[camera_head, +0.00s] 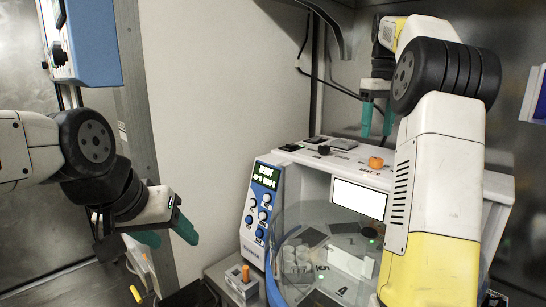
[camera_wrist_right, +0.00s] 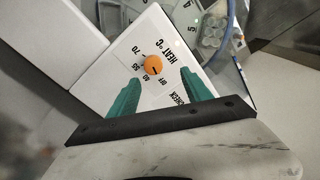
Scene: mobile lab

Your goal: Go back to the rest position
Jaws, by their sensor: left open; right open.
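My left gripper (camera_head: 167,236) has green fingers and is at the left in the head view. It is open and empty, left of the white and blue lab machine (camera_head: 308,185). My right gripper (camera_head: 377,132) is raised above the back of that machine's top, with its green fingers pointing down. It is open and empty. In the right wrist view the open fingers (camera_wrist_right: 159,80) appear on either side of an orange heat knob (camera_wrist_right: 152,65), and nothing is between them that I can see held. The knob also shows in the head view (camera_head: 376,162).
The machine has a round clear bowl area (camera_head: 325,235) with several items inside. A small grey box with an orange switch (camera_head: 246,273) stands at its left. A blue device (camera_head: 92,40) hangs upper left. Cables run along the back wall. My right arm covers the machine's right side.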

